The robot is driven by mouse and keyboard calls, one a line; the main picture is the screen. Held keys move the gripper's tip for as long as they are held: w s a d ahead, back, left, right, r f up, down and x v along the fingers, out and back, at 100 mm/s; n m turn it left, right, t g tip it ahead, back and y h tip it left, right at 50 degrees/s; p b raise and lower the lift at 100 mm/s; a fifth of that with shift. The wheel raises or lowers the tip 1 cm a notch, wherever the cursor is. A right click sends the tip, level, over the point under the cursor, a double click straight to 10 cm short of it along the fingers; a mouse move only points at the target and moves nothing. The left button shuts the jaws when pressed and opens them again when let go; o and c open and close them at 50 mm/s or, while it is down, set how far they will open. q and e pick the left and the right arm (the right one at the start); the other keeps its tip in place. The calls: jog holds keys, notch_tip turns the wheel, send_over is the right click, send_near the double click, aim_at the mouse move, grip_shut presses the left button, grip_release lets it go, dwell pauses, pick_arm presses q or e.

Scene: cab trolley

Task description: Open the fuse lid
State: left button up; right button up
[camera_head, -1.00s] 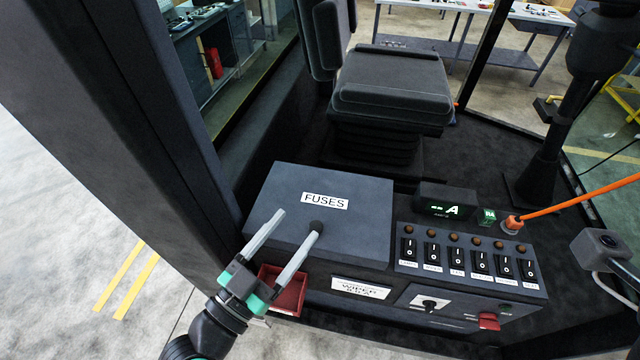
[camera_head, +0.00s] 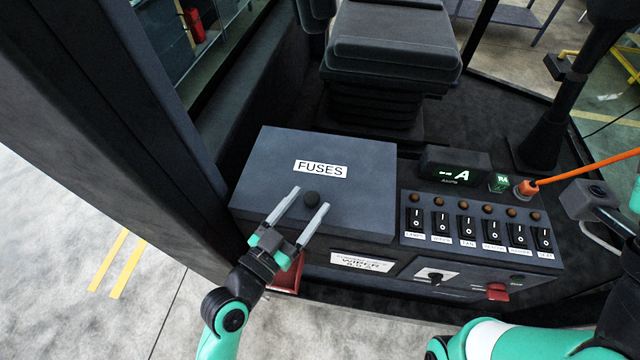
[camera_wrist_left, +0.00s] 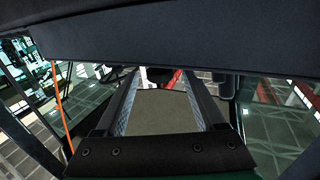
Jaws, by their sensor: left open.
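The fuse lid (camera_head: 265,165) is a flat dark grey cover labelled FUSES, lying shut on its box. A round black knob (camera_head: 311,198) stands near its front edge. My left gripper (camera_head: 310,196) is open, its two pale fingertips on either side of the knob in the head view; contact with it cannot be made out. In the left wrist view a dark shape, apparently the knob (camera_wrist_left: 160,76), shows between the far ends of the fingers. My right arm shows in teal and white at the lower right; its gripper cannot be made out.
A switch panel (camera_head: 480,248) with several rocker switches adjoins the box on the right, with a small display (camera_head: 455,170) behind it. A red tray (camera_head: 288,280) sits below the lid's front, partly hidden by my gripper. A seat (camera_head: 390,60) stands behind.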

aim_at(320, 194)
pick_arm(q)
jog(key=x, duration=0.5)
jog(key=shift+w+d, duration=0.1)
jog(key=shift+w, duration=0.1)
grip_shut()
dwell(1.1)
